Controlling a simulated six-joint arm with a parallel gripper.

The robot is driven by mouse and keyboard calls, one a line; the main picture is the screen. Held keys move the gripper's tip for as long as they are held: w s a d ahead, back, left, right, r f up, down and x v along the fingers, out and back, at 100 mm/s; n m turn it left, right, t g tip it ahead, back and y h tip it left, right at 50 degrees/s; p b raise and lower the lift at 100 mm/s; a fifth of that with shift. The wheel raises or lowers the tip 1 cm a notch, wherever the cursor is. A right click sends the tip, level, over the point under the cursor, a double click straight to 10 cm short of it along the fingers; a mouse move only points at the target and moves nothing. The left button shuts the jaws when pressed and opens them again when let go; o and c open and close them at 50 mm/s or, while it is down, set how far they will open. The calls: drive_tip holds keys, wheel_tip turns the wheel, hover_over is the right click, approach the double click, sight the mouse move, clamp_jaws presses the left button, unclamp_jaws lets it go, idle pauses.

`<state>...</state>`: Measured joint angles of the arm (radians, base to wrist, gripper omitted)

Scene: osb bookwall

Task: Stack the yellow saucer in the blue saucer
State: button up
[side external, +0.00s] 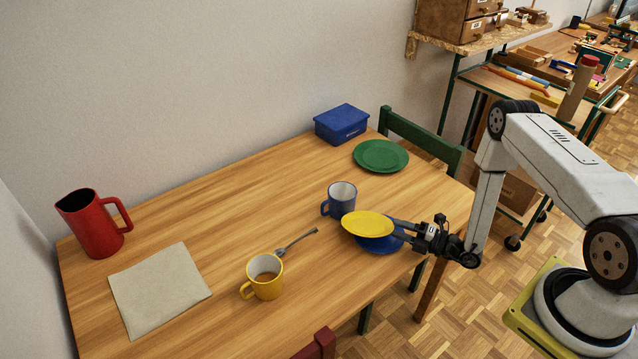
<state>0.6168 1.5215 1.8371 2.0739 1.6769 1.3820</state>
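The yellow saucer (367,224) is in the side external view, right of the middle of the table. It overlaps the blue saucer (385,244) in the picture and hides much of it. The yellow saucer appears tilted and above the blue one; I cannot tell whether they touch. My gripper (398,229) reaches in from the right, with its fingers at the right rim of the yellow saucer. The fingers appear closed on that rim. The blue saucer lies on the table below the fingers.
A blue mug (341,198) stands just behind the yellow saucer. A yellow mug (265,277), a fork (296,241), a cloth (160,288) and a red pitcher (92,223) are to the left. A green plate (381,156) and a blue box (341,123) are at the back.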

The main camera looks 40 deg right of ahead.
drive_tip(key=v, duration=0.9)
drive_tip(key=shift+s, duration=0.2)
drive_tip(key=shift+d, duration=0.1)
idle(0.5)
drive_tip(key=s+a+r+n+g+y, duration=0.2)
drive_tip(key=a+r+n+g, duration=0.4)
drive_tip(key=n+g, duration=0.5)
drive_tip(key=s+a+r+n+g+y, duration=0.1)
drive_tip(key=a+r+n+g, duration=0.5)
drive_tip(key=n, duration=0.9)
wheel_tip(320, 180, up, 11)
drive_tip(key=w+n+t+h, duration=0.1)
drive_tip(key=n+t+h, duration=0.2)
drive_tip(key=n+h, duration=0.7)
drive_tip(key=n, duration=1.3)
drive_tip(key=shift+w+h, duration=0.3)
drive_tip(key=shift+a+f, duration=0.1)
